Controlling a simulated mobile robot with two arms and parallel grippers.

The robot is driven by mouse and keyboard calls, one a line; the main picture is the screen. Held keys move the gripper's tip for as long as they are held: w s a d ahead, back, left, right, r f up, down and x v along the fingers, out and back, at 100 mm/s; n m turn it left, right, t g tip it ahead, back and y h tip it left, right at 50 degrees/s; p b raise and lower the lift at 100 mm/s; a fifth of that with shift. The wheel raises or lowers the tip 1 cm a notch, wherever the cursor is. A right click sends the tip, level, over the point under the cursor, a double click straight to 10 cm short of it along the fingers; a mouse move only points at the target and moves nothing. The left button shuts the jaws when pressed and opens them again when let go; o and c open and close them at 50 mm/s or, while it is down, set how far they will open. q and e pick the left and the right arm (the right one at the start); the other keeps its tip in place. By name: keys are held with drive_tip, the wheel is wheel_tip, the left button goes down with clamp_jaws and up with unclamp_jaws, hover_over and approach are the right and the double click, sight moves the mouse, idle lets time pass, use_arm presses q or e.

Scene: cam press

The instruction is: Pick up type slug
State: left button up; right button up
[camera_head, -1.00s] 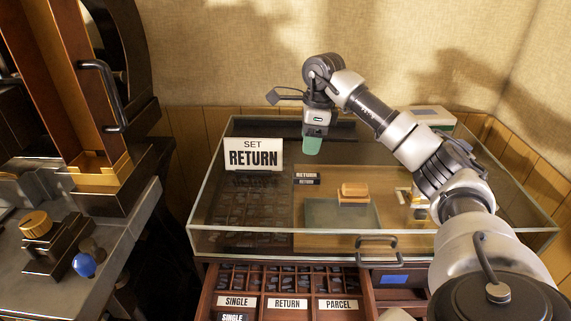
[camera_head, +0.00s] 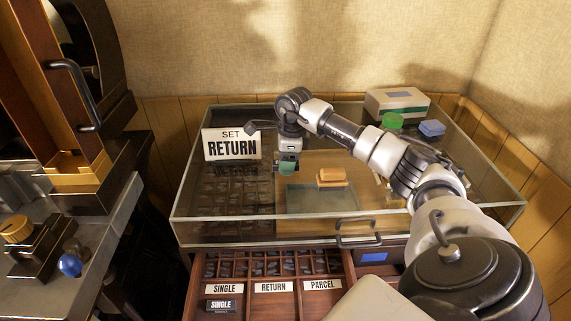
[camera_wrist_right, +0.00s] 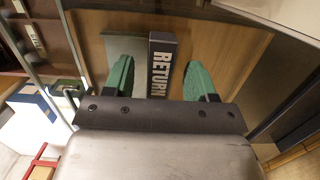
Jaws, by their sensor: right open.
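The type slug (camera_wrist_right: 161,58), a dark bar with white "RETURN" lettering, lies on a brown wooden board in the right wrist view. In the head view my gripper hides it. My right gripper (camera_head: 288,168) (camera_wrist_right: 160,66) points down inside the glass-walled case, with its green fingertips apart. In the wrist view one fingertip is on each side of the slug, with gaps visible. I cannot tell how far above it they are. Another slug, marked "SINGLE" (camera_head: 221,305), lies in the open drawer. My left gripper is not in view.
The glass case (camera_head: 210,238) has raised walls around the board. Behind my gripper stands a "SET RETURN" sign (camera_head: 231,145). An orange block (camera_head: 331,177) sits close on the right, by a grey-green plate (camera_head: 320,200). Below is an open drawer (camera_head: 273,310) with labelled compartments.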

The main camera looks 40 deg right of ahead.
clamp_jaws()
drive_tip(key=shift+r, duration=0.1)
idle(0.3)
